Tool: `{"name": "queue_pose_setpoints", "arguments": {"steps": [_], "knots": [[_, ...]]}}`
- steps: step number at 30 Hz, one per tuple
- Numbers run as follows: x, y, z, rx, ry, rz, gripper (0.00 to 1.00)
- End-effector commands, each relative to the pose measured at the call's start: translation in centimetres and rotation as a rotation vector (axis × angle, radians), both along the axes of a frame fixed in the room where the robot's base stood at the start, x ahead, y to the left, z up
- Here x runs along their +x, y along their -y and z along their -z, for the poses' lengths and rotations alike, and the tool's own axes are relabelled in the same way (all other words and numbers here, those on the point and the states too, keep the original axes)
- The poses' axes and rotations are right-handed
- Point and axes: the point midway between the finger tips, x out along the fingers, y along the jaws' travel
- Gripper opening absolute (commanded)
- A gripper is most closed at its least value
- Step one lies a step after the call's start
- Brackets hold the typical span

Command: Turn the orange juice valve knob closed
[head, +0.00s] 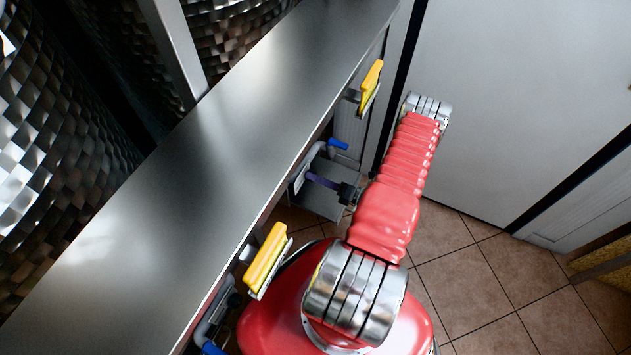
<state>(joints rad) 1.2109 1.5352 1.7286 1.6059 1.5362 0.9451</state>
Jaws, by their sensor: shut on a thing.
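My gripper (311,177) is below the front edge of the metal counter, left of my red arm. Its dark body and purplish fingers point left to a grey valve pipe under the counter. It is shut on a knob there, which I take to be the orange juice valve knob; the fingers and their small size hide the knob's shape and angle. A blue valve handle (338,144) sticks out just above and right of the gripper, apart from it. No readable juice label shows.
The steel counter (190,185) runs diagonally above the valves. Another blue handle (212,348) is at the bottom. White doors (530,90) stand right; tiled floor (500,280) is clear.

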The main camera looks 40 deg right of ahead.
Motion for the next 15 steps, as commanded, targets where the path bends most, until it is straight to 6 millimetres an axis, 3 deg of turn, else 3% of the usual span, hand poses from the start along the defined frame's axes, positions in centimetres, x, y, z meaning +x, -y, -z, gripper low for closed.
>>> {"name": "queue_pose_setpoints", "arguments": {"steps": [15], "knots": [[-0.03, -0.31, 0.25, 0.311, -0.120, -0.004, 0.10]]}}
